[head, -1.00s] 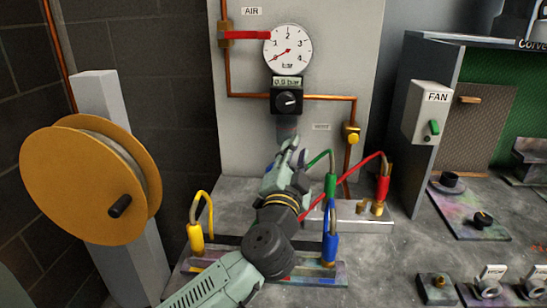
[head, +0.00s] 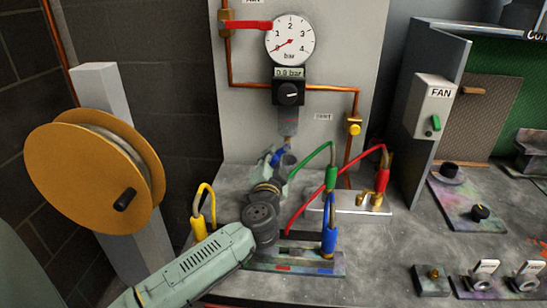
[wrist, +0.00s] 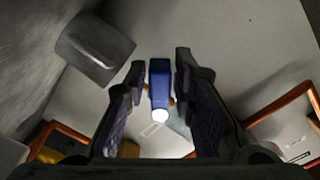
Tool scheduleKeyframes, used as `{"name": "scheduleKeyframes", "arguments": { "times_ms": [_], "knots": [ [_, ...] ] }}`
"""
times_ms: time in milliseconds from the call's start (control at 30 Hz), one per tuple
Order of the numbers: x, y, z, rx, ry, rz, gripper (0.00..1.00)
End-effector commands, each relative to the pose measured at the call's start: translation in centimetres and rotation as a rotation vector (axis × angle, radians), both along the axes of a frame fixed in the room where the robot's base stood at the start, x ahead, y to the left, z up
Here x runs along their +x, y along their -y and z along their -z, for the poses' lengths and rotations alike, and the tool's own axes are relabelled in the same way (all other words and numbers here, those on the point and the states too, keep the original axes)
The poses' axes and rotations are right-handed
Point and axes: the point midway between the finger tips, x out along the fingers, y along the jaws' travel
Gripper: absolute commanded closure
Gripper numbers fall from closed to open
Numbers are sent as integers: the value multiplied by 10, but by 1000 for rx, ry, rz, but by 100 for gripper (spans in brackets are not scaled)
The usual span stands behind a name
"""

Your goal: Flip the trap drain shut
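The trap (head: 288,124) is a dark grey cup below the regulator on the wall panel. A small blue piece, apparently the drain lever (head: 287,148), shows just below it, partly hidden by my gripper (head: 279,160). In the wrist view, the blue lever (wrist: 160,80) stands between the two dark fingers of my gripper (wrist: 158,82). It has a bright white round end toward the camera. The fingers are apart, with gaps visible on both sides of the lever. I cannot tell how far the drain is turned.
The round gauge (head: 290,40) and regulator (head: 289,93) sit above the trap, with a copper pipe (head: 330,88) around them. Green (head: 331,178), red (head: 382,182), blue (head: 329,237) and yellow (head: 198,228) hose ends stand near my arm. A yellow reel (head: 85,180) is at left.

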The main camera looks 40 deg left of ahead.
Motion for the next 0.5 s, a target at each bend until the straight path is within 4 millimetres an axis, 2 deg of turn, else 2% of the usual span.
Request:
{"name": "scheduleKeyframes", "arguments": {
  "times_ms": [133, 500],
  "knots": [
    [0, 0, 0, 0, 1, 1, 77],
    [0, 1, 0, -1, 1, 1, 100]
  ]
}}
